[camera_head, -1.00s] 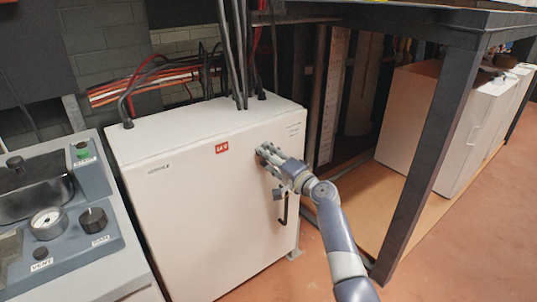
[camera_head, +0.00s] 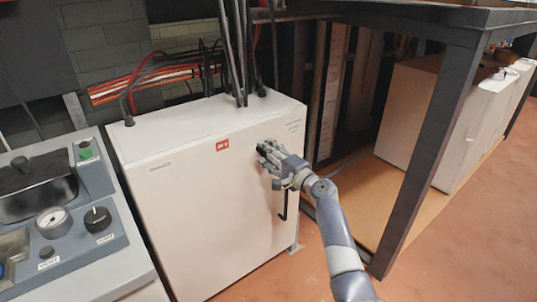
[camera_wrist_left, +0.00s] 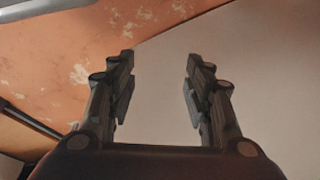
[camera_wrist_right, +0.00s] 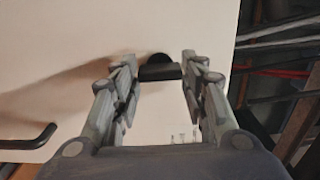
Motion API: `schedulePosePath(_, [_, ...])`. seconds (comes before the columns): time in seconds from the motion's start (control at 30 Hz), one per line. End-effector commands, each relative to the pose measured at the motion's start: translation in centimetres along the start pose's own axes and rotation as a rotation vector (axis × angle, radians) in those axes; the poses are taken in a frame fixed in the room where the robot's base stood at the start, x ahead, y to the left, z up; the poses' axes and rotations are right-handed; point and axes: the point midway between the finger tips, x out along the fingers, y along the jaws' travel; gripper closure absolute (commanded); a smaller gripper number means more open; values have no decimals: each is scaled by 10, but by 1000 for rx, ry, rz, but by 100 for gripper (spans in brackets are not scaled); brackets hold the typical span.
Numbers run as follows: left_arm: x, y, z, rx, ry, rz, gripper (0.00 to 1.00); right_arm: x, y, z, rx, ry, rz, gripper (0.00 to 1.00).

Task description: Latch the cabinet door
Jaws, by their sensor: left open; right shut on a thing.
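The white cabinet (camera_head: 215,195) stands in the middle of the head view. Its front door (camera_head: 205,220) looks flush with the body. A black latch knob (camera_wrist_right: 160,69) sits high on the door near its right edge. My right gripper (camera_head: 262,150) is at that upper right part of the door, and it also shows in the right wrist view (camera_wrist_right: 160,82). Its fingers are shut on the latch knob, one on each side, and hide most of it in the head view. My left gripper (camera_wrist_left: 160,70) is open and empty, above a pale surface and orange floor.
A black bar handle (camera_head: 284,205) is lower on the door, below my right gripper. A grey control console (camera_head: 75,220) stands at left. A dark table frame (camera_head: 430,150) is at right. Cables (camera_head: 240,50) rise behind the cabinet. Floor (camera_head: 420,270) at right is clear.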

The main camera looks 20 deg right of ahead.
Motion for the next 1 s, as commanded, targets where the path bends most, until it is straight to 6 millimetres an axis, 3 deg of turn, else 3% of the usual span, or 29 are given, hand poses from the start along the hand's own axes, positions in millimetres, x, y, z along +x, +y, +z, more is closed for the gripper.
schedulePosePath(0.1, [0,0,0,0,0,0,53,0,0,0,5,1,0,84])
schedulePosePath(0.13, [0,0,0,0,0,0,53,0,0,0,5,1,0,53])
schedulePosePath(0.2, [0,0,0,0,0,0,53,0,0,0,4,0,0,40])
schedulePosePath(0.67, [-1,0,0,-2,1,0,53,-7,1,-1,0,1,1,40])
schedulePosePath(1.0, [0,0,0,-1,0,0,53,-62,2,0,-2,1,2,40])
